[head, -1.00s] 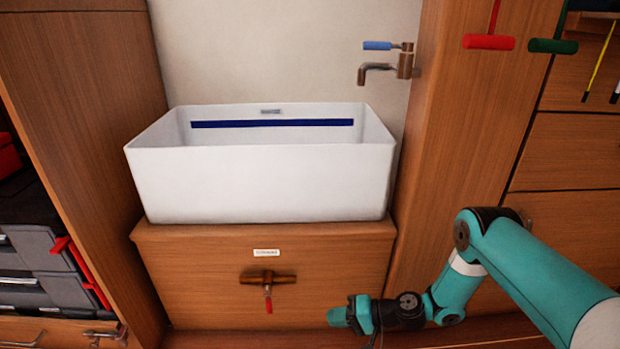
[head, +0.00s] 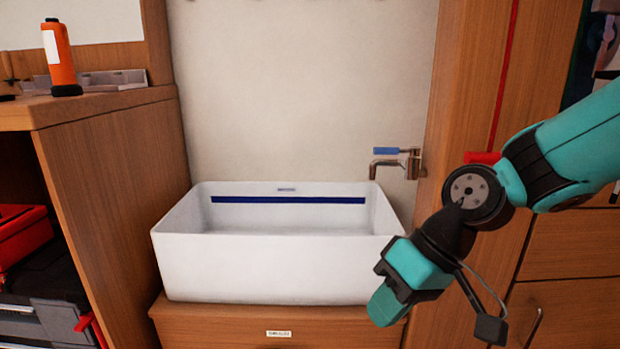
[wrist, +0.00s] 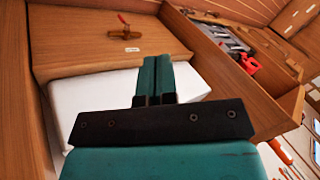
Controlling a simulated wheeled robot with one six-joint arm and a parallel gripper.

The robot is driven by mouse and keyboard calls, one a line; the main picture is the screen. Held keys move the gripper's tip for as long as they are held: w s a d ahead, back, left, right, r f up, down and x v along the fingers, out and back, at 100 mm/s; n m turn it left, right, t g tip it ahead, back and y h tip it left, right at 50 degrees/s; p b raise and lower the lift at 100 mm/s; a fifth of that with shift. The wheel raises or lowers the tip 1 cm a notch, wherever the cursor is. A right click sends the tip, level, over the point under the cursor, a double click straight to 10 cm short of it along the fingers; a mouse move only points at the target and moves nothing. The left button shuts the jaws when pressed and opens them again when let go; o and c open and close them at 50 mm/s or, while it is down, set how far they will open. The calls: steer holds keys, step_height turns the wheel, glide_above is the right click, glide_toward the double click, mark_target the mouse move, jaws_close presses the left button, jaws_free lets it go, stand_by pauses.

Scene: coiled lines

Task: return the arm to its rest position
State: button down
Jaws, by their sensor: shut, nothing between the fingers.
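My gripper (head: 385,305) is in front of the right front corner of the white basin in the head view, pointing down and to the left. In the wrist view my gripper (wrist: 158,62) has its two teal fingers together with nothing between them. The teal and black arm comes in from the right edge of the head view. The white basin (head: 260,262) stands on a wooden cabinet (head: 220,322). The gripper hides a small part of the basin's right front corner.
A tap with a blue lever (head: 400,160) is on the wall behind the basin's right end. An orange bottle (head: 62,62) stands on the wooden counter (head: 110,108) at left. Wooden drawers (head: 560,320) lie at right. The wall above the basin is clear.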

steer(key=s+d+r+h+p, duration=0.1)
steer(key=s+d+r, duration=0.1)
steer(key=s+r, duration=0.3)
steer(key=s+d+r+h+p, duration=0.1)
steer(key=s+d+r, duration=0.15)
steer(key=s, duration=0.35)
step_height(320, 180, up, 37)
steer(key=p, duration=3.8)
steer(key=shift+s+d+r+n+t, duration=0.15)
steer(key=shift+s+d+n+t, duration=0.15)
steer(key=shift+s, duration=0.1)
